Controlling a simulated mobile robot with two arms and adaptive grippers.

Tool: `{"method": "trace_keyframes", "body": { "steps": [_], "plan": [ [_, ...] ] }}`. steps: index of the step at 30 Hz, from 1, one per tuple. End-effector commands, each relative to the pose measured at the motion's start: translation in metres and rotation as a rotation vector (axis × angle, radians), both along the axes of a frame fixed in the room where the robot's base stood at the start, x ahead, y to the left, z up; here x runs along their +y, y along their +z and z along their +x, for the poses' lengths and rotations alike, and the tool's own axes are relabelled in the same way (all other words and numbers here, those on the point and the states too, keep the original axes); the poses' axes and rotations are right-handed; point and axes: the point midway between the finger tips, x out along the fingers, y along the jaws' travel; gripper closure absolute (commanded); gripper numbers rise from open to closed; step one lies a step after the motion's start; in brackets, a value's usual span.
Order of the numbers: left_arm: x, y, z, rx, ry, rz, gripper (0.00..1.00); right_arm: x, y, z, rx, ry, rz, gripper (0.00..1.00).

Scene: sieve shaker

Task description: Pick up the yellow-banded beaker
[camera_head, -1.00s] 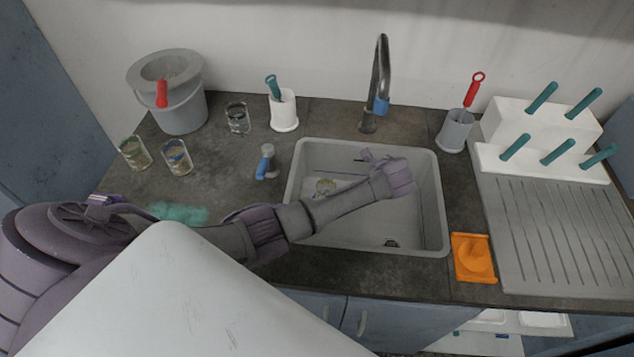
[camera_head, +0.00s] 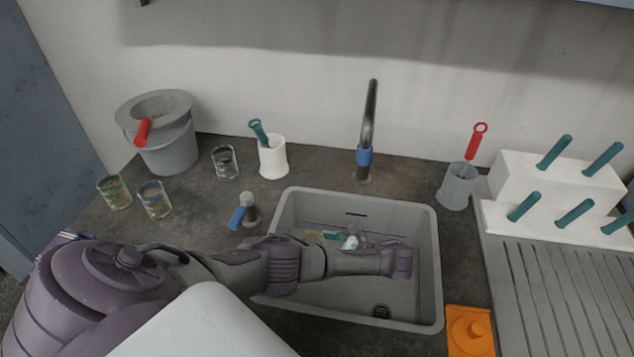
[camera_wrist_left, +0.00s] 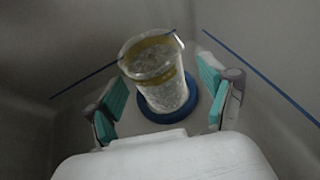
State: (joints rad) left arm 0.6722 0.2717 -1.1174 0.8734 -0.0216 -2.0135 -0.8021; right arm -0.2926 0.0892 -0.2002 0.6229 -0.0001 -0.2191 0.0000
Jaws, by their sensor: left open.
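The yellow-banded beaker (camera_wrist_left: 162,78) is clear glass with a yellow band near its rim. In the left wrist view it stands in the sink, with a blue ring round its foot. My left gripper (camera_wrist_left: 162,98) is open, its teal-padded fingers on either side of the beaker, with gaps on both sides. In the head view my left arm reaches over the sink (camera_head: 435,285), and the gripper (camera_head: 343,240) is partly hidden behind its wrist. A small yellowish part of the beaker (camera_head: 314,236) shows beside it. My right gripper is in neither current view.
A green-banded beaker (camera_head: 115,192), a blue-banded beaker (camera_head: 154,200) and a dark-banded beaker (camera_head: 225,162) stand left of the sink. A blue-handled fixture (camera_head: 243,213) sits at the sink's left edge. The tap (camera_head: 368,120) rises behind the sink.

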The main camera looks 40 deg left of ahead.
Motion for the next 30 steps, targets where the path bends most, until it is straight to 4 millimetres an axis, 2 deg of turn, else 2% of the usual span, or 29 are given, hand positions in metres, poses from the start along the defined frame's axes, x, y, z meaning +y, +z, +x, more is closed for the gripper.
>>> {"method": "trace_keyframes", "body": {
  "steps": [6,10,20,30],
  "plan": [
    [0.028,-0.016,-0.009,-0.001,-0.001,-0.001,0.18,0.004,-0.018,-0.013,0.017,-0.002,0.004,0.48],
    [0.042,-0.019,-0.012,0.001,-0.001,-0.002,0.18,0.008,-0.015,-0.013,0.019,-0.003,0.009,0.48],
    [0.047,-0.021,-0.013,0.0,-0.004,-0.005,0.2,0.013,-0.014,-0.009,0.014,-0.004,0.016,0.48],
    [0.046,-0.021,-0.013,-0.001,-0.003,-0.005,0.76,0.007,-0.014,-0.007,0.011,-0.003,0.008,0.48]
  ]
}}
